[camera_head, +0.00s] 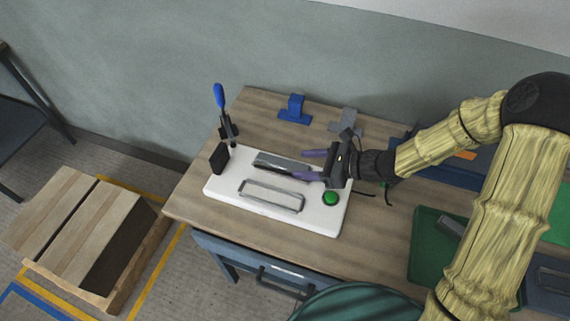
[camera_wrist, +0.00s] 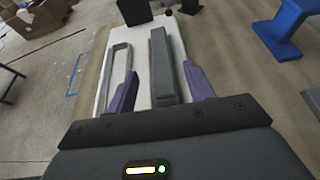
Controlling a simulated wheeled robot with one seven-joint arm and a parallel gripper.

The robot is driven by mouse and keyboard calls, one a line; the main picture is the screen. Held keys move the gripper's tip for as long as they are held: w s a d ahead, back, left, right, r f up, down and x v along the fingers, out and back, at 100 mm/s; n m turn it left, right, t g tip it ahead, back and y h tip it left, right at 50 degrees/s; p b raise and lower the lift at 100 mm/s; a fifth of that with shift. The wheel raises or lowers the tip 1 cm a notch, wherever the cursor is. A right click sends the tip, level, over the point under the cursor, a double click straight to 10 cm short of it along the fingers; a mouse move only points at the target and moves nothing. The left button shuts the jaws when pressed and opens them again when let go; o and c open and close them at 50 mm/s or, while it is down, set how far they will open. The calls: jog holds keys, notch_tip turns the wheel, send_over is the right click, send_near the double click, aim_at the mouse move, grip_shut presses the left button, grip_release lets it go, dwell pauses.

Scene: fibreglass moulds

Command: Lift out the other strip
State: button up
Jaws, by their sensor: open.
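A white plate (camera_head: 225,192) lies on the wooden table. A grey strip (camera_head: 278,163) lies in the plate's far slot; it also shows in the wrist view (camera_wrist: 160,60). The near slot, a grey rectangular frame (camera_head: 272,196), shows white plate inside it and holds no strip. My gripper (camera_head: 309,165) is open, with purple fingers, at the right end of the strip. In the wrist view the strip runs between the two fingertips, and I see gaps on both sides. The head view does not show clearly how high the fingers are above the plate.
A blue-handled clamp (camera_head: 221,105) stands upright at the plate's far left. A green button (camera_head: 330,198) sits at its right. A green tray (camera_head: 424,258) to the right holds a grey bar (camera_head: 449,227). Blue (camera_head: 294,110) and grey (camera_head: 346,121) brackets stand behind.

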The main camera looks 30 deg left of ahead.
aim_at(287, 163)
jog(key=shift+s+a, duration=0.1)
jog(key=shift+a, duration=0.2)
jog(key=p+x, duration=0.1)
jog(key=x, duration=0.3)
jog(key=shift+a+f, duration=0.2)
jog(key=shift+f, duration=0.05)
jog(key=shift+c, duration=0.2)
jog(key=c, duration=1.1)
